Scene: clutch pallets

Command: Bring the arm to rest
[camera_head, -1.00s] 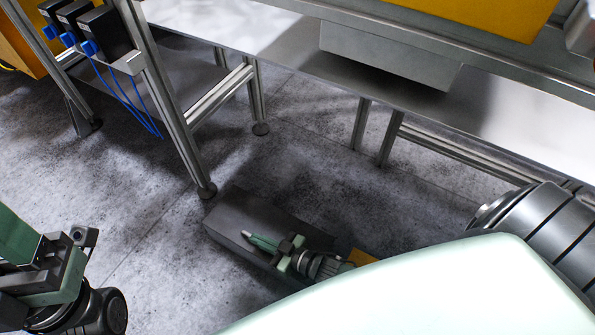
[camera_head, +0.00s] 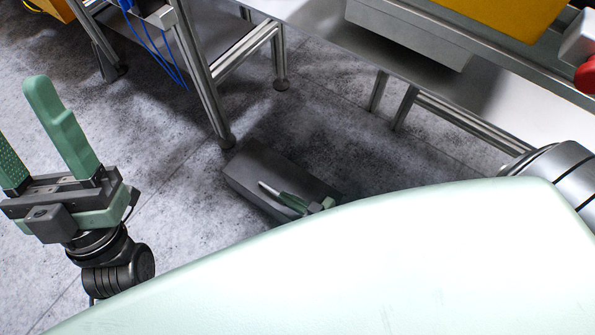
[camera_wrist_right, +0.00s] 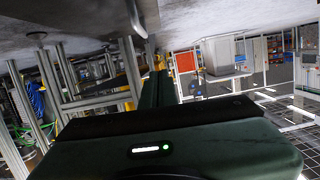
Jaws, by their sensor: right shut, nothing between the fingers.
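My right gripper (camera_head: 268,188) shows small in the middle of the head view, low near the floor. Its green fingers are together and hold nothing. My own pale body covers the rest of its arm. In the right wrist view its fingers (camera_wrist_right: 158,88) stand closed above the dark green gripper body. My left gripper (camera_head: 32,135) is at the left edge of the head view, fingers pointing up and spread apart, with nothing seen between them. Its left finger is partly cut off by the frame.
A dark grey box-like shape (camera_head: 252,172) lies beneath my right gripper. A metal-framed table (camera_head: 330,40) runs across the top, with its legs (camera_head: 205,80) at centre left. A yellow bin (camera_head: 500,18) stands on it. Bare concrete floor (camera_head: 165,150) lies at the left.

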